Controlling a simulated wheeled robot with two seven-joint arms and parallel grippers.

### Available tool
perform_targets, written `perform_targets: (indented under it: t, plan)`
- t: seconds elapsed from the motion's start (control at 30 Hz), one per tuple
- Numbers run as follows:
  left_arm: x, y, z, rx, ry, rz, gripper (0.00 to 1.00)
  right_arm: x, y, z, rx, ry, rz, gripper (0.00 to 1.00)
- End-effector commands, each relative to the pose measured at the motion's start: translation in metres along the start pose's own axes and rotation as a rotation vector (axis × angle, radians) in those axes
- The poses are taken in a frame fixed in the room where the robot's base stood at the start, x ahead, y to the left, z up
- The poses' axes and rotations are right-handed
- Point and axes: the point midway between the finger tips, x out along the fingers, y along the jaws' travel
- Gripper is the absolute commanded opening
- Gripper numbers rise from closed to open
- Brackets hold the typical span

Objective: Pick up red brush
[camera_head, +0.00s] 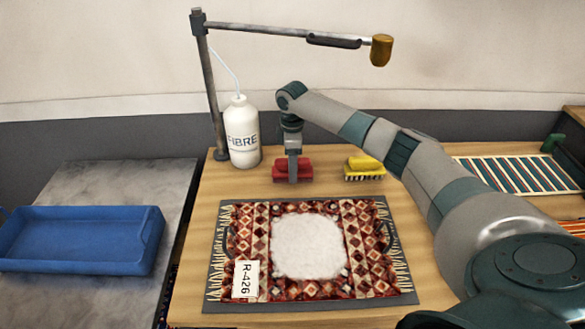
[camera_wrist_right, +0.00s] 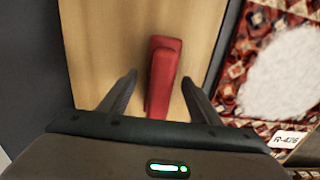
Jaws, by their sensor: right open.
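The red brush (camera_head: 303,170) lies on the wooden table behind the rug. In the right wrist view the red brush (camera_wrist_right: 162,75) lies lengthwise between two open fingers. My right gripper (camera_head: 293,178) points down at the brush in the head view and hides part of its middle. In the wrist view the right gripper (camera_wrist_right: 158,90) is open, with a finger on each side of the brush and visible gaps between. My left gripper is not in view.
A yellow brush (camera_head: 364,168) lies right of the red one. A white FIBRE bottle (camera_head: 242,135) and a lamp-like post (camera_head: 212,90) stand at left. The patterned rug (camera_head: 360,240) with white foam (camera_head: 308,246) lies in front. A blue tray (camera_head: 80,240) is far left.

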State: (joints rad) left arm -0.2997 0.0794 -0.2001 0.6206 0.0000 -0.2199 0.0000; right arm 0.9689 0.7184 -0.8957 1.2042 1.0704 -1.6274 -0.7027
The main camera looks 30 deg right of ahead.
Motion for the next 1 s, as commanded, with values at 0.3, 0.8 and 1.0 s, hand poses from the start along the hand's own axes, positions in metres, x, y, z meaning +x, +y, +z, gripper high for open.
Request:
perform_targets:
  t: [0.3,0.8,1.0]
  plan:
    - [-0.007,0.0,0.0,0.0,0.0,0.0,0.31,0.021,0.0,0.0,0.001,0.0,0.0,0.57]
    - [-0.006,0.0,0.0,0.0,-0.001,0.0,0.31,0.02,0.0,0.0,0.0,0.0,0.0,0.31]
    - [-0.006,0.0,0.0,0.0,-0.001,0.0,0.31,0.02,0.0,0.0,0.0,0.001,0.0,0.09]
